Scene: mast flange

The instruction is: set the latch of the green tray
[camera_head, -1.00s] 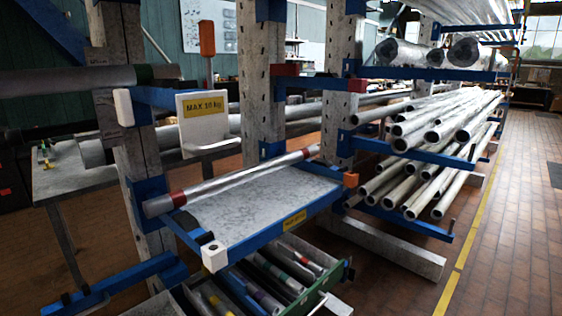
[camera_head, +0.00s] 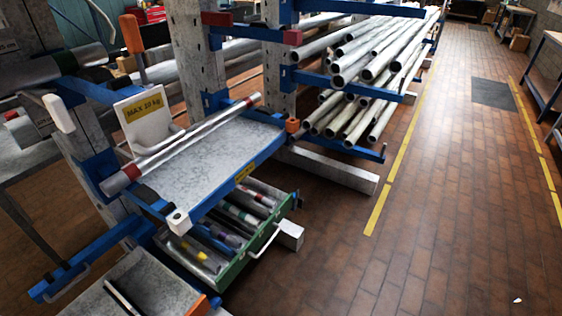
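The green tray (camera_head: 236,266) sits low on the rack in the head view, below the grey shelf. It holds several short metal pieces with coloured bands. A pale bar handle (camera_head: 265,240) stands out from its front. The tray's latch is too small to make out with certainty. My gripper does not show in this view.
The grey shelf (camera_head: 190,172) above the tray carries a long tube (camera_head: 190,140) with red bands. Blue rack arms with white and orange end caps stick out around it. Bundled pipes (camera_head: 370,75) lie farther back.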

